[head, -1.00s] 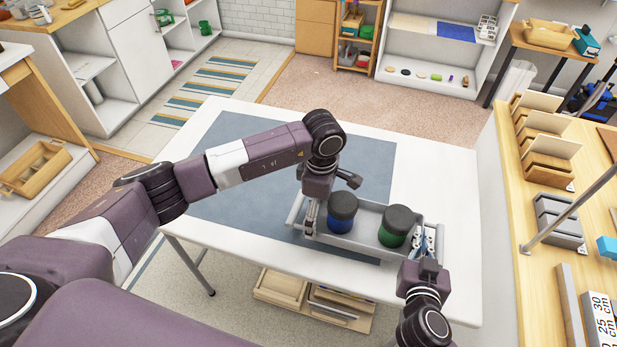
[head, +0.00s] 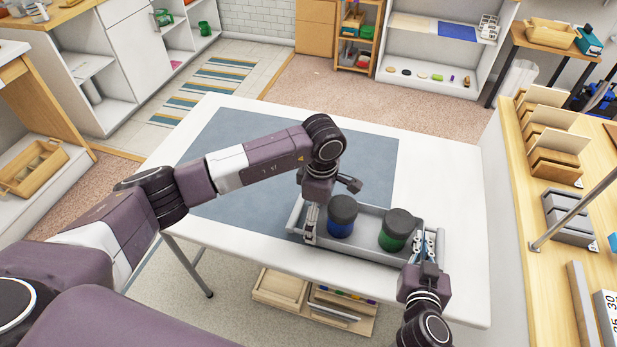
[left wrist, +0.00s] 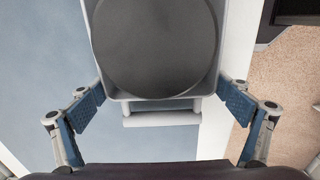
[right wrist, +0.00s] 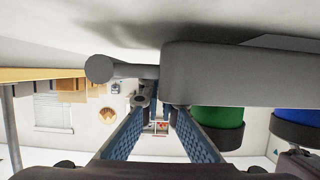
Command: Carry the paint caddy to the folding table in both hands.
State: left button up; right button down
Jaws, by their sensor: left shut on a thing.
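The grey paint caddy (head: 355,251) is over the near edge of the white folding table (head: 440,180), overlapping the grey-blue mat (head: 230,165). I cannot tell whether it rests on the top. It holds a blue paint pot (head: 341,222) and a green paint pot (head: 393,238), both with dark lids. My left gripper (head: 311,222) is shut on the caddy at its left end. The left wrist view shows the caddy's end bar (left wrist: 160,121) between the fingers.
A wooden bench (head: 560,230) with racks and holders stands close on the right. Wooden trays (head: 280,287) sit under the table. White shelves (head: 430,60) stand at the back. The table's right and far parts are clear.

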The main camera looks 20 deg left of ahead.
pick_arm(q)
jog(key=shift+s+a+f+b, duration=0.1)
jog(key=shift+f+b, duration=0.35)
jog(key=shift+f, duration=0.25)
pick_arm(e)
jog(key=shift+w+d+f, duration=0.1)
jog(key=shift+f, duration=0.4)
pick_arm(q)
jog(key=o, duration=1.2)
jog(key=shift+r, duration=0.1)
jog(key=shift+c, duration=0.2)
pick_arm(e)
jog(key=c, duration=2.5)
grip_release()
jog(key=o, duration=0.3)
pick_arm(q)
jog(key=shift+r, duration=0.1)
pick_arm(e)
jog(key=shift+o, duration=0.2)
jog(key=shift+s, duration=0.3)
pick_arm(q)
notch_tip(320, 180, up, 12)
pick_arm(e)
jog(key=v, duration=1.1)
jog(key=shift+s+r, duration=0.15)
jog(key=shift+s, duration=0.2)
